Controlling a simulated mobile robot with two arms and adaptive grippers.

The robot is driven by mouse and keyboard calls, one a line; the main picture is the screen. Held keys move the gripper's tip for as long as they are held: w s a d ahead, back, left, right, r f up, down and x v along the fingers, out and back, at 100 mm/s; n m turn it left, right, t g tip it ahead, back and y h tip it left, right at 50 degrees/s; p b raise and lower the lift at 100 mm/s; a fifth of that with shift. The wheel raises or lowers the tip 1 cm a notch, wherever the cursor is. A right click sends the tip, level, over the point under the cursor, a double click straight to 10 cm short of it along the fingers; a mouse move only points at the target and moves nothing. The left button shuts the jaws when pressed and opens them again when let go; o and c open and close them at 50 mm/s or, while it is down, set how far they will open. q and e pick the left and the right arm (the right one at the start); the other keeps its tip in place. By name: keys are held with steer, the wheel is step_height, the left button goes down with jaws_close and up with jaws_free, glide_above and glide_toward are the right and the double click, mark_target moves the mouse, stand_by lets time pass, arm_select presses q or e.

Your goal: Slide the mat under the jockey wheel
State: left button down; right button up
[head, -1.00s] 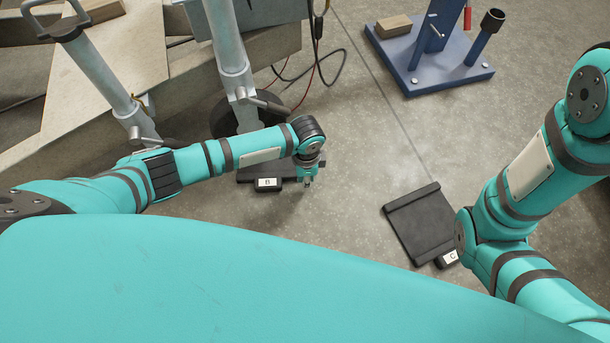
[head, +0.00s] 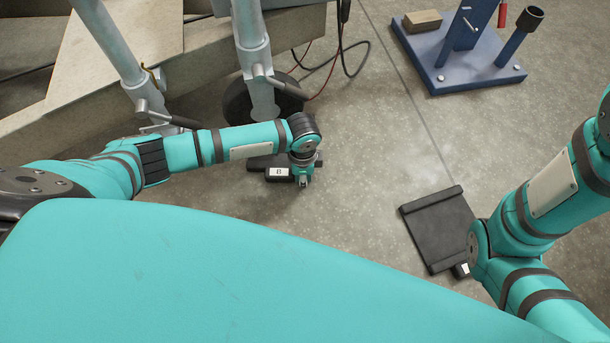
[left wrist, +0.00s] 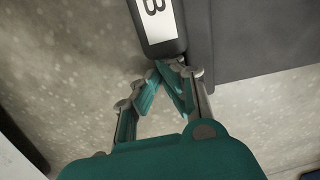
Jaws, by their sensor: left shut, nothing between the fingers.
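The jockey wheel (head: 238,104) is a dark tyre on the floor at the foot of a grey post. A dark mat (head: 262,162) with a tab marked B (head: 279,174) lies just in front of it, partly hidden by my left arm. My left gripper (head: 303,182) is shut and empty, low at the right end of the tab. In the left wrist view its fingertips (left wrist: 172,68) meet beside the end of the B tab (left wrist: 158,22), touching or nearly so. The mat (left wrist: 262,38) is to their right there. My right gripper is out of view.
Another dark mat (head: 438,228) lies at right, its tab partly hidden by my right arm. A blue stand (head: 465,65) with a wooden block (head: 423,21) is at the back right. Cables (head: 345,60) hang behind the wheel. Floor between the mats is clear.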

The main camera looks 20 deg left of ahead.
mark_target(291, 177)
arm_select(q)
steer(key=shift+s+a+r+p, duration=0.2)
steer(key=shift+a+p, duration=0.3)
steer(key=shift+p, duration=0.1)
steer(key=shift+s+a+r+p, duration=0.15)
steer(key=shift+s+a+p, duration=0.05)
steer(key=shift+a+p, duration=0.35)
steer(key=shift+s+a+f, duration=0.15)
steer(key=shift+a+f, duration=0.1)
steer(key=shift+a, duration=0.1)
steer(key=shift+f, duration=0.1)
